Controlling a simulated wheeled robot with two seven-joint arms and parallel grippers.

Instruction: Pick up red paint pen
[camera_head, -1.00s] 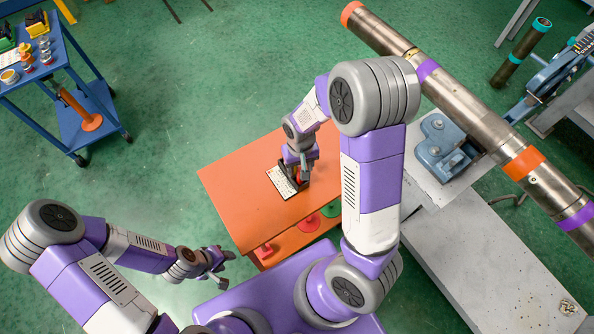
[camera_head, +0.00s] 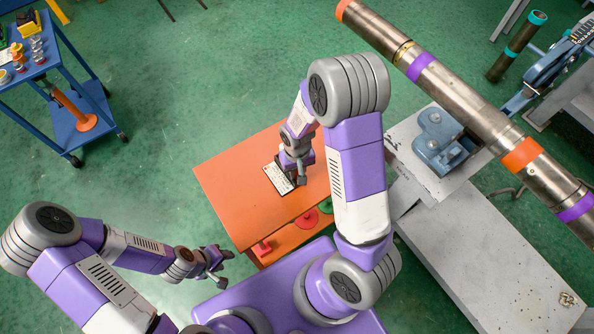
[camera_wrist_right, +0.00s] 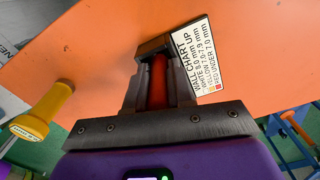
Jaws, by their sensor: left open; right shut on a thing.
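The red paint pen (camera_wrist_right: 158,84) shows as a red cylinder between the dark jaws of my right gripper (camera_wrist_right: 160,72) in the right wrist view. The jaws are shut on it, low over the orange tabletop (camera_wrist_right: 105,38). A white wall chart card (camera_wrist_right: 198,58) with printed text lies beside the jaw tips. In the head view my right gripper (camera_head: 299,180) is at the card's right edge, and I cannot make out the pen there. My left gripper (camera_head: 218,266) is open and empty, left of the orange table's front corner.
A long steel pipe (camera_head: 470,110) with coloured bands crosses the upper right, above a blue vise (camera_head: 440,140) and a grey bench (camera_head: 480,250). A blue cart (camera_head: 85,140) stands at upper left. A yellow-handled thing (camera_wrist_right: 54,103) shows at the wrist view's left. Green floor is open between.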

